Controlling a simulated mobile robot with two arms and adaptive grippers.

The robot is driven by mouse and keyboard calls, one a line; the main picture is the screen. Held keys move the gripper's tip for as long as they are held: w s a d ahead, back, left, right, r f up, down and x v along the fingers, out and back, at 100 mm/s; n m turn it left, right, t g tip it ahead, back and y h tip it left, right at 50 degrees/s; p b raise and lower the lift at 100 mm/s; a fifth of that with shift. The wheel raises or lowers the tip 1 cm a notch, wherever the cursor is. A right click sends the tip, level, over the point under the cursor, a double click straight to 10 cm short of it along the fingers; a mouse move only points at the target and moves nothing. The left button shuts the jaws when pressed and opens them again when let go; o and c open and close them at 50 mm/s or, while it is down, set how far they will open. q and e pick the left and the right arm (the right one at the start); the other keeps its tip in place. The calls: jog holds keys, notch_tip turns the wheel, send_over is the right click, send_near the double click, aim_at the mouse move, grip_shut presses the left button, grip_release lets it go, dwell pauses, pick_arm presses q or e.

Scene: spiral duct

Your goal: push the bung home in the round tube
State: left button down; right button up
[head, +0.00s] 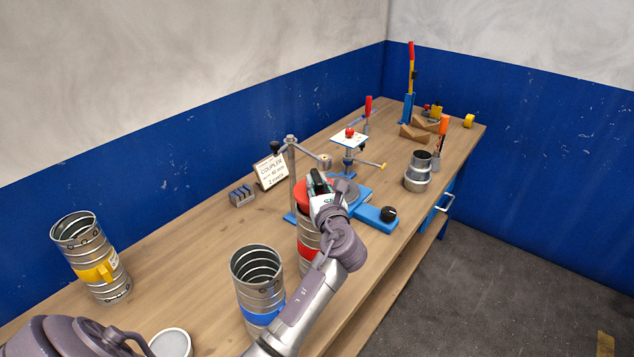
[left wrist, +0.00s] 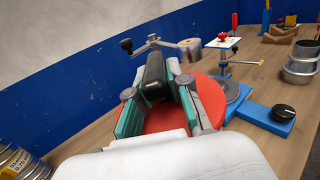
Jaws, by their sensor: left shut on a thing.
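The bung is a red disc (head: 303,194) with a black handle; it also shows in the left wrist view (left wrist: 211,98). It is at the mouth of a ribbed metal round tube with a red band (head: 306,252), which stands upright on the bench. My arm hides part of the tube, and I cannot tell how deep the bung sits. My left gripper (head: 320,184) is above the disc, shut on the black handle (left wrist: 155,76) between teal-sided fingers (left wrist: 158,100). My right gripper is not in view.
A blue-banded tube (head: 258,285) stands open close in front, and a yellow-banded tube (head: 92,262) at left. Behind are a blue-based clamp fixture (head: 375,216), a sign (head: 270,171) and a metal reducer (head: 417,172). The wooden bench (head: 185,245) is clear between the left tubes.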

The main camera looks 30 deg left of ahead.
pick_arm(q)
jog(key=shift+f+b, duration=0.3)
jog(key=shift+f, duration=0.25)
jog(key=shift+f, duration=0.35)
jog(key=shift+f+b, duration=0.55)
jog(key=shift+f, duration=0.15)
jog(key=c, duration=1)
grip_release()
jog(key=shift+s+d, duration=0.1)
jog(key=shift+d, duration=0.05)
jog(key=v, duration=1.1)
jog(key=shift+s+d, duration=0.25)
jog(key=shift+s, duration=0.1)
